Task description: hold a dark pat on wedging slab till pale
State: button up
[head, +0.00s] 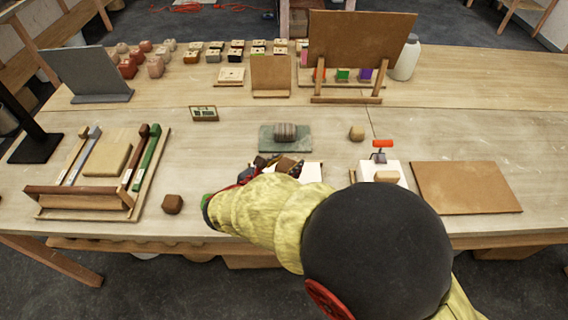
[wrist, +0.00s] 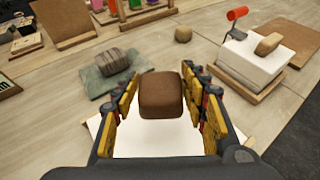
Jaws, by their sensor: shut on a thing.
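My gripper (wrist: 160,90) is shut on a dark brown pat (wrist: 161,95), held between its yellow pads. A flat white slab (wrist: 150,138) lies below the pat in the wrist view; I cannot tell whether they touch. In the head view my gripper (head: 278,165) is partly hidden by my arm, and a strip of the white slab (head: 312,172) shows beside it. Another dark brown pat (head: 172,204) lies on the table at left. A thick white block (head: 368,170) with a red-handled post carries a tan pat (head: 386,176).
A grey ridged lump (head: 285,131) sits on a green-grey slab (head: 267,146) just beyond my gripper. A tan lump (head: 357,133) lies to its right. A tool tray (head: 80,205) stands at left, a brown board (head: 466,187) at right. A small sign (head: 204,114) stands behind.

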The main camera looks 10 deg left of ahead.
jog(key=shift+a, duration=0.1)
dwell(0.3)
jog(key=shift+f+b, duration=1.5)
jog(key=shift+f, duration=1.5)
jog(key=shift+f, duration=0.15)
jog(key=shift+f+b, duration=0.8)
jog(key=shift+f, duration=0.5)
dwell(3.2)
